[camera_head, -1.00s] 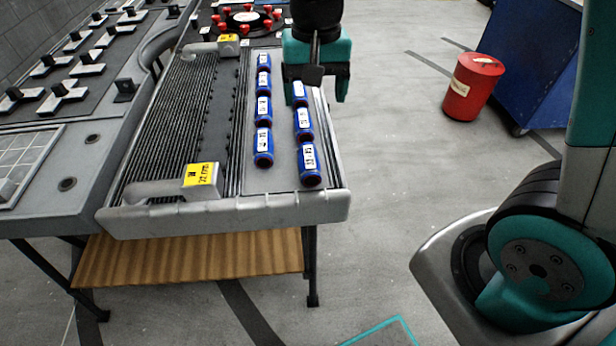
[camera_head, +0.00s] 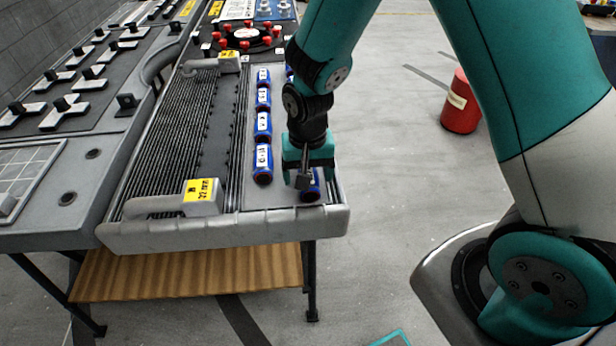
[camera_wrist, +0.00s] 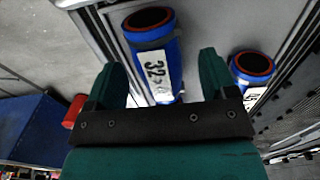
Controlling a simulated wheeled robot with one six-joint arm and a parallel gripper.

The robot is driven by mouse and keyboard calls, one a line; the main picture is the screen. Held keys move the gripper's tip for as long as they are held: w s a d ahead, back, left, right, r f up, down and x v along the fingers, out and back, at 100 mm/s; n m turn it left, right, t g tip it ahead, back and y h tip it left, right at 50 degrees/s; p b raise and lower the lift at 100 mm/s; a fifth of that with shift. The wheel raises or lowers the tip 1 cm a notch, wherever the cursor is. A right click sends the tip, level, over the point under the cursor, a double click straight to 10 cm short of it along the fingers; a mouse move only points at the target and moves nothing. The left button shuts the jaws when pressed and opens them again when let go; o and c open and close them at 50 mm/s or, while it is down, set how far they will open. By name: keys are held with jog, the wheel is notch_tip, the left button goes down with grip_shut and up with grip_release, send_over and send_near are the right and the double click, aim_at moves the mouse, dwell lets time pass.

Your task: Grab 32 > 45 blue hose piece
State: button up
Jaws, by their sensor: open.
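My gripper (camera_head: 306,178) is open and hangs over the nearest hose piece of the right row, at the near right end of the tray. In the wrist view its fingers (camera_wrist: 162,75) are apart, one on each side of a blue hose piece (camera_wrist: 152,50) with dark red-rimmed ends. Its white label reads "32 >", with the rest hidden by the gripper. Contact cannot be told. In the head view this hose piece (camera_head: 311,193) is partly covered by the gripper. A second blue hose piece (camera_wrist: 252,68) lies right of the fingers in the wrist view.
Several blue hose pieces form a left row (camera_head: 263,125) beside my gripper. They lie on a grey tray (camera_head: 285,221) with a ribbed radiator (camera_head: 175,125) on its left. A red bin (camera_head: 461,105) stands on the floor at right. My arm hides most of the right row.

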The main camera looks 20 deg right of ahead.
jog(key=shift+f, duration=0.9)
jog(key=shift+c, duration=0.3)
jog(key=c, duration=1)
